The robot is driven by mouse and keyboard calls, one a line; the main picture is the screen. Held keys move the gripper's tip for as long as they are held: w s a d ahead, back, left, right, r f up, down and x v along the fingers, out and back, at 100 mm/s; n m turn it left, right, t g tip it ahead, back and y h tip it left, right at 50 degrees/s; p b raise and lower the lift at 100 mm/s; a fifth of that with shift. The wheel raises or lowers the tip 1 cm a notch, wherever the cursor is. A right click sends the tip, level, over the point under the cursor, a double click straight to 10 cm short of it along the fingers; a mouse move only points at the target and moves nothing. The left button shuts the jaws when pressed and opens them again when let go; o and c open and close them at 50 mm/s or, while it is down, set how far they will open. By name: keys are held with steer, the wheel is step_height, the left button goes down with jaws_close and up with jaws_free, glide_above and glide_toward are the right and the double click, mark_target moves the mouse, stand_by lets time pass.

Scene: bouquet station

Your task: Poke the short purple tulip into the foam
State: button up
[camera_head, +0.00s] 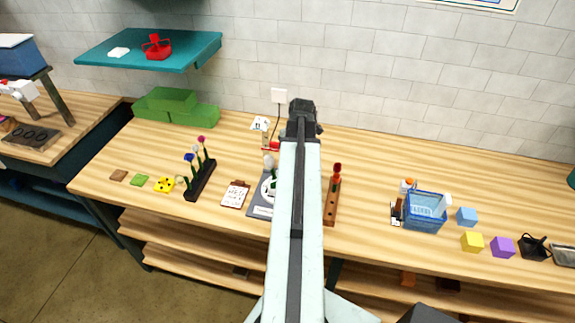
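A dark rack (200,184) at left centre holds several upright flowers on green stems. Their heads include a blue one (189,157), a pink-magenta one (201,139) and a pale one (195,148). I cannot tell which flower is the short purple tulip. Green blocks (172,101) that look like foam are stacked at the back left. A grey mat (259,210) with a white round thing and some green lies partly hidden behind my arm. My arm rises through the middle of the view; my gripper does not show, so what it holds cannot be told.
A wooden rack (331,203) with a red flower (337,168) stands just right of my arm. A clipboard (236,194) lies left of the mat. A blue basket (425,212) and coloured cubes sit at right. A teal shelf (150,48) overhangs the back left.

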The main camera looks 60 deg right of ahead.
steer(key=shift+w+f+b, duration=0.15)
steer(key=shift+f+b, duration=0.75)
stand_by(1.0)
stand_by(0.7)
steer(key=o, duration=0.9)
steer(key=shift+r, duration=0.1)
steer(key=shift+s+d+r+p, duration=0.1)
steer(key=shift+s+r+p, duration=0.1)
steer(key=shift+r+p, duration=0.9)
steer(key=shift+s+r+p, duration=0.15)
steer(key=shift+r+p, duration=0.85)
steer(key=shift+p, duration=0.05)
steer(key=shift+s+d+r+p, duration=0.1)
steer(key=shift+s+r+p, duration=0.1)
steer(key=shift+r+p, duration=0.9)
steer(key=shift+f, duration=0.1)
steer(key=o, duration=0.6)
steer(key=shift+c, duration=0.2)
